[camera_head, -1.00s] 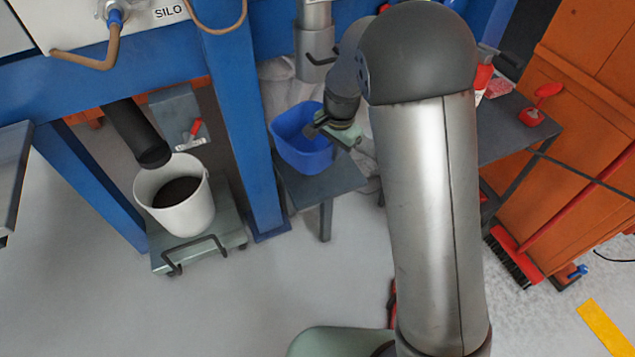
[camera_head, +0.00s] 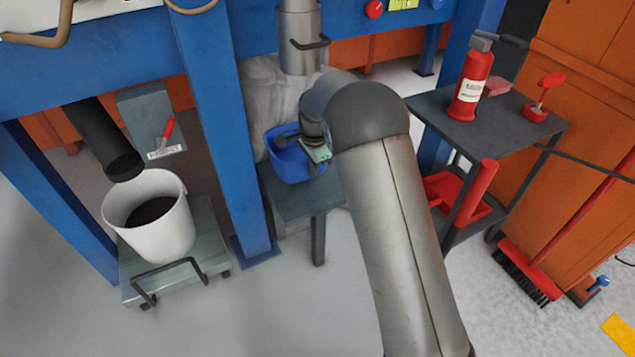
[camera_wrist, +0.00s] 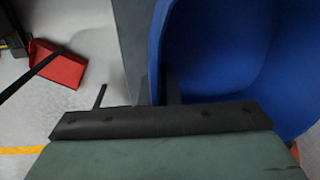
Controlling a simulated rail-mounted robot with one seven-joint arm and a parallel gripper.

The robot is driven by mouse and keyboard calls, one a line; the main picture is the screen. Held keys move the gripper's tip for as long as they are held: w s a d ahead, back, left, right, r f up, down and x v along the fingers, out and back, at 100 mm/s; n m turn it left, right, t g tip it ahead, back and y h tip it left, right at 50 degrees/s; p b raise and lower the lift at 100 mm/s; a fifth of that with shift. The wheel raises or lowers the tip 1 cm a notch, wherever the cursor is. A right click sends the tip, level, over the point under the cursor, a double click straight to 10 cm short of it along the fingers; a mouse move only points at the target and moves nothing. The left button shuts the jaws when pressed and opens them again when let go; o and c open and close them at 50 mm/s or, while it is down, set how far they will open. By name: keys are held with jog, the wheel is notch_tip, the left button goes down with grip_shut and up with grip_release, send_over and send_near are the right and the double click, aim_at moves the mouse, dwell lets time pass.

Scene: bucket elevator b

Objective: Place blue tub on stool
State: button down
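The blue tub (camera_head: 292,165) stands on a low dark grey stand that looks like a stool (camera_head: 300,197), below the silver outlet pipe. My gripper (camera_head: 312,146) is at the tub's right rim, and my arm hides part of the tub. In the wrist view the tub (camera_wrist: 235,50) fills the upper right. My gripper (camera_wrist: 137,91) looks open there, with one thin finger left of the tub wall and one inside the tub. The wall lies between the fingers, and I cannot tell whether either touches it.
A white bucket (camera_head: 165,235) with dark contents stands on a trolley (camera_head: 205,265) at left. A blue post (camera_head: 225,130) stands between it and the tub. A dark table (camera_head: 425,103) at right carries a red fire extinguisher (camera_head: 470,85). Open floor lies in front.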

jog(key=w+f, duration=0.1)
jog(key=w+d+f+b, duration=0.1)
jog(key=f, duration=0.1)
jog(key=shift+w+d, duration=0.1)
jog(key=shift+w, duration=0.05)
jog(key=f, duration=0.1)
jog(key=f+b, duration=0.1)
jog(key=f, duration=0.1)
jog(key=shift+w+d+f, duration=0.15)
jog(key=shift+w+f, duration=0.1)
jog(key=shift+f, duration=0.1)
jog(key=shift+r, duration=0.1)
jog(key=c, duration=1.7)
grip_release()
jog(key=shift+f, duration=0.2)
jog(key=r+p, duration=0.1)
jog(key=r, duration=0.3)
jog(key=r+p, duration=0.1)
jog(key=r, duration=0.3)
jog(key=s+r+p, duration=0.1)
jog(key=r+p, duration=0.1)
jog(key=r, duration=0.2)
jog(key=shift+d+r, duration=0.2)
jog(key=shift+d, duration=0.1)
